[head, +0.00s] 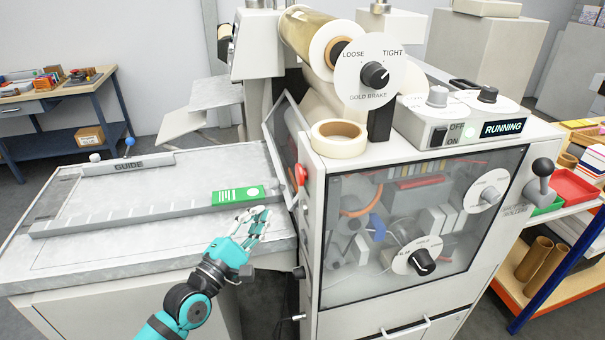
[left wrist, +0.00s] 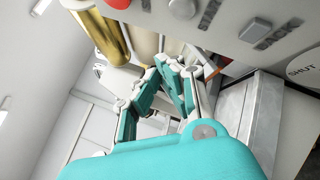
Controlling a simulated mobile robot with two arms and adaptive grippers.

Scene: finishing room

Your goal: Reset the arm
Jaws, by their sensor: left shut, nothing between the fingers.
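My left arm comes in from the bottom of the head view. Its teal and white gripper (head: 260,222) is shut and empty, in front of the grey feed table (head: 110,245) and just left of the machine's cabinet. A green card (head: 238,195) lies on the table just beyond the fingers; I see no contact between them. In the left wrist view the closed fingers (left wrist: 172,72) meet near the middle, with nothing held. A gold roll (left wrist: 103,38) is at the upper left there. My right gripper is not in view.
The machine (head: 420,230) has a red knob (head: 301,174) at its left edge, close to my gripper, and a tape roll (head: 338,138) on top. A workbench (head: 60,110) stands far left.

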